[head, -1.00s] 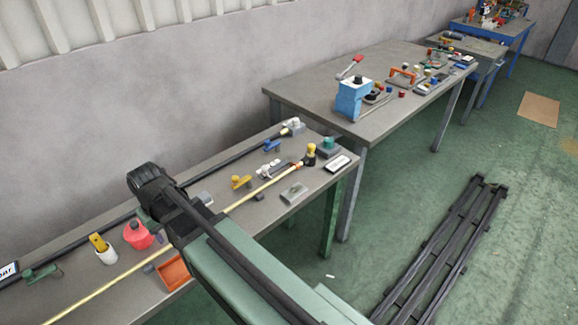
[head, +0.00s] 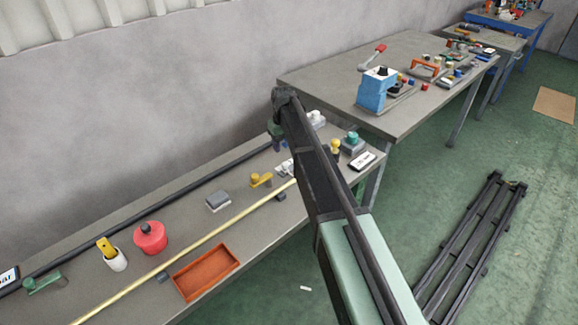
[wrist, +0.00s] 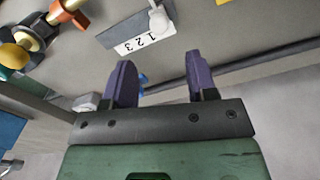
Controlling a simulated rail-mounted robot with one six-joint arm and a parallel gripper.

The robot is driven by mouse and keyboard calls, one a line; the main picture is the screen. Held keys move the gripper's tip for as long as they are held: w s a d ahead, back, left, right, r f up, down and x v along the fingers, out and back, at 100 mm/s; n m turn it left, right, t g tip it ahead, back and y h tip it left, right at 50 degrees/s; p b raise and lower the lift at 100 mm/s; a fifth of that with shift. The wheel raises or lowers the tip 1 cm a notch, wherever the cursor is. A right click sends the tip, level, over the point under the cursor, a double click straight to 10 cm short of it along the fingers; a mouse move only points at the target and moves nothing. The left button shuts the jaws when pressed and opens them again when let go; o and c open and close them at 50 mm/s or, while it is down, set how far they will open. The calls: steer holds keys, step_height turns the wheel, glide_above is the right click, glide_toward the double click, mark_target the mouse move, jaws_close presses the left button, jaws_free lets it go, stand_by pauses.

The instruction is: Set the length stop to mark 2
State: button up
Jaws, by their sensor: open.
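The length stop shows in the wrist view as a grey plate (wrist: 118,33) with a white strip (wrist: 146,42) marked 1, 2, 3 and a pale knob (wrist: 158,20). In the head view the stop's pale parts (head: 285,168) lie on the near bench, partly hidden by my arm. My gripper (wrist: 158,78) has its purple fingers spread, with nothing held between them. The strip lies beyond the fingertips and apart from them. In the head view my gripper (head: 278,142) is small and partly hidden, above the bench's back part.
The near bench holds a long pale rod (head: 210,237), a yellow handle (head: 261,180), a grey block (head: 218,201), a red pot (head: 150,238) and an orange tray (head: 207,273).

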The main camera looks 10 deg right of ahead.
mark_target(285, 163)
step_height(285, 163, down, 9)
steer(key=b, duration=0.7)
steer(key=shift+r, duration=0.3)
steer(key=shift+d, duration=0.1)
jaws_close()
